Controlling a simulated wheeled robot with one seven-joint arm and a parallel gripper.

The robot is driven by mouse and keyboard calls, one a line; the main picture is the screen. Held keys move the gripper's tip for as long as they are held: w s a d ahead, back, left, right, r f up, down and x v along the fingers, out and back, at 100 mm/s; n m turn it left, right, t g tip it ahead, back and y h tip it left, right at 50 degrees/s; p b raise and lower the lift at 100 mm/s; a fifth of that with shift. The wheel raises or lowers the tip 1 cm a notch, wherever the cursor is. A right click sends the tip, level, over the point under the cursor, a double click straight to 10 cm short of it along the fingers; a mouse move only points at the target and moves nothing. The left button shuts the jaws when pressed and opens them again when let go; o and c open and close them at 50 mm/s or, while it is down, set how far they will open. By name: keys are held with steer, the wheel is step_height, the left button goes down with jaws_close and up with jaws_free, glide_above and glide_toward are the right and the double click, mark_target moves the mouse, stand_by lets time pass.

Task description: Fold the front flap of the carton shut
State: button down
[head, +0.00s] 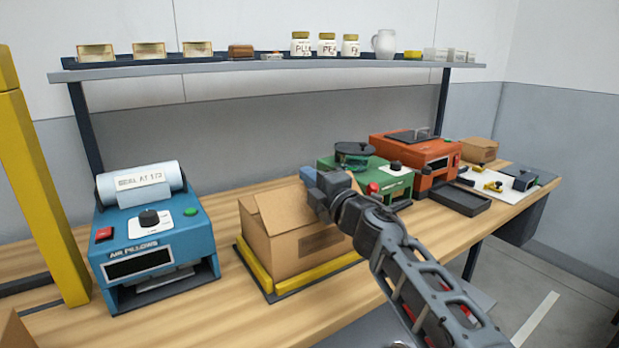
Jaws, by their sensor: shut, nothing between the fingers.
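The brown cardboard carton (287,245) stands on a yellow-edged base (288,284) on the wooden bench. A flap (249,214) stands up at its left side, and more cardboard shows at the top. My gripper (318,190) is at the carton's upper right, over its front top edge. It is shut and holds nothing. My gripper and wrist hide the right part of the carton's top, so I cannot tell how the front flap lies or whether I touch it.
A blue air-pillow machine (150,240) stands left of the carton. A green machine (370,180) and an orange machine (415,160) stand behind right. A shelf (270,67) with jars and boxes runs above. A yellow post (40,190) stands far left.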

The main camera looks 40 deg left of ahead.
steer(key=shift+w+a+f+g+h, duration=0.1)
steer(key=shift+a+f+g+h, duration=0.15)
steer(key=shift+h, duration=0.45)
stand_by(2.5)
steer(key=shift+r+p, duration=0.1)
steer(key=shift+p, duration=0.25)
